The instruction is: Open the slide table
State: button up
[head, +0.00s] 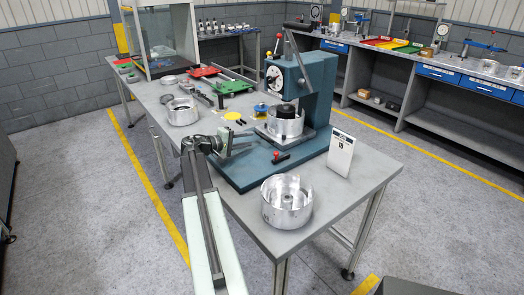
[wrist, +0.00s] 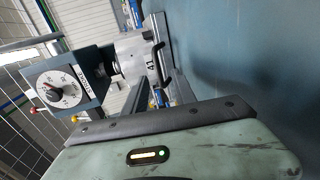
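The teal press (head: 318,95) stands on the bench, with a dial and a lever at its top. A silver drum (head: 285,122) sits under its head on a grey plate, seemingly the slide table (head: 310,137). A short red-tipped handle (head: 280,157) shows in front of it. My gripper (head: 228,142) is left of the drum, above the teal base, apart from the handle. In the wrist view, turned sideways, the dial (wrist: 51,91) and a drum marked 41 (wrist: 134,66) show beyond my gripper's green body. I cannot make out the gap between its fingertips.
A second silver drum (head: 286,202) stands at the bench's near end. Another drum (head: 181,111), a red tray (head: 228,86) and small parts lie farther back. The bench's near right is mostly clear.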

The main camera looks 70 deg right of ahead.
aim_at(261, 136)
jog(key=shift+s+d+r, duration=0.15)
jog(key=shift+s+d, duration=0.1)
jog(key=shift+d, duration=0.05)
jog(key=b+x, duration=0.1)
jog(key=x, duration=0.6)
jog(key=shift+s+d, duration=0.1)
jog(key=shift+d, duration=0.1)
grip_shut()
dwell(0.9)
